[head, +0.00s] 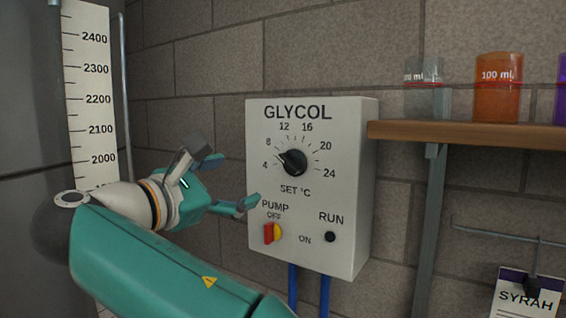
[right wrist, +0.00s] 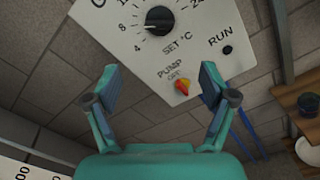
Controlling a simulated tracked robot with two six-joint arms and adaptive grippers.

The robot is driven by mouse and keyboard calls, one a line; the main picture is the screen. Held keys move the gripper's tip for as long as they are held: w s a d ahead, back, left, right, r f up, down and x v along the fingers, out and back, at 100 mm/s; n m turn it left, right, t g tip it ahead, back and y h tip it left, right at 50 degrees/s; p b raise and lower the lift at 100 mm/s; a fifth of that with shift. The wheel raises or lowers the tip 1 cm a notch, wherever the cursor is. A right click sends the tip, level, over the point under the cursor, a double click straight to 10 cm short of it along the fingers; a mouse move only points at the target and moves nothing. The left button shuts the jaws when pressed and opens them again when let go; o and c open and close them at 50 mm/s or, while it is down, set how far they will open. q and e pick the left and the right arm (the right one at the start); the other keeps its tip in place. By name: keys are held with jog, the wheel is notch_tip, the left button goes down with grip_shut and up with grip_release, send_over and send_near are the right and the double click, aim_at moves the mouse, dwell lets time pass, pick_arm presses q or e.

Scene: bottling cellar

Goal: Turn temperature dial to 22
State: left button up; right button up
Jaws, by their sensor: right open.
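The temperature dial (head: 294,162) is a round black knob on the front of the white GLYCOL box (head: 353,190). Its scale, marked SET °C, runs from 4 to 24. The knob's white pointer mark faces the upper left, between 4 and 8. The dial also shows at the top of the right wrist view (right wrist: 159,20). My right gripper (head: 238,179) is open and empty, left of the dial and apart from it. In the right wrist view its two fingers (right wrist: 158,72) stand wide apart, below the dial in the picture. My left gripper is not in view.
Below the dial are a red and yellow PUMP switch (head: 272,233) and a black RUN button (head: 330,237). Blue pipes (head: 309,290) leave the box's underside. A wooden shelf (head: 460,132) with beakers juts out at the right. A level scale (head: 92,100) stands at the left.

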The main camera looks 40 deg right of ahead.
aim_at(287, 166)
jog(key=p+x, duration=0.2)
jog(key=x, duration=1.4)
jog(key=shift+d+f, duration=0.1)
jog(key=shift+d, duration=0.25)
jog(key=shift+w+a, duration=0.1)
jog(key=c, duration=1)
jog(key=shift+f, duration=0.1)
jog(key=shift+c, duration=0.7)
jog(key=shift+a, duration=0.1)
